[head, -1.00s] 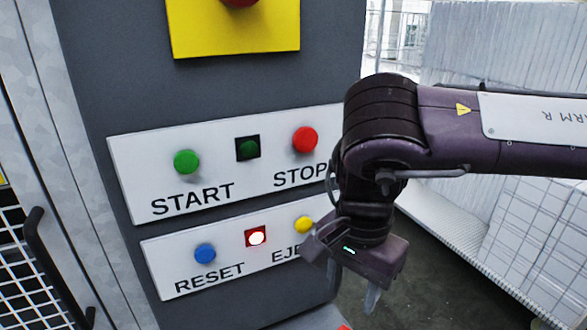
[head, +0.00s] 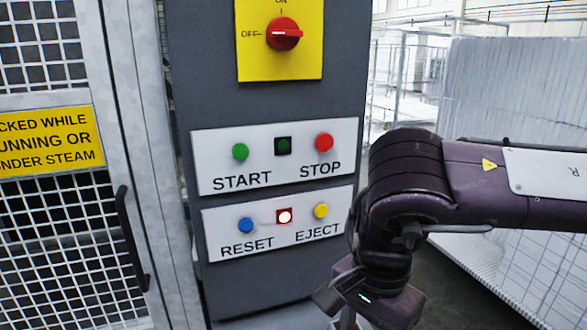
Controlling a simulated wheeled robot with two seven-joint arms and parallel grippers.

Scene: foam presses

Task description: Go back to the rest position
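My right gripper (head: 345,318) hangs at the lower right of the head view, pointing down, to the right of the control panel and apart from its buttons. Its fingers are mostly cut off by the bottom edge, so I cannot tell whether it is open. My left gripper is not in view. The grey panel (head: 265,95) carries a green START button (head: 240,152), a red STOP button (head: 324,142), a blue RESET button (head: 246,225) and a yellow EJECT button (head: 321,210). The lamp (head: 284,216) between RESET and EJECT glows with a red rim. The lamp (head: 283,146) between START and STOP is dark.
A red rotary switch (head: 284,34) sits on a yellow plate above the buttons, its handle pointing sideways. At the left is a mesh door (head: 50,230) with a black handle (head: 131,240) and a yellow warning sign (head: 48,143). Pale wrapped stacks (head: 520,110) stand behind my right arm.

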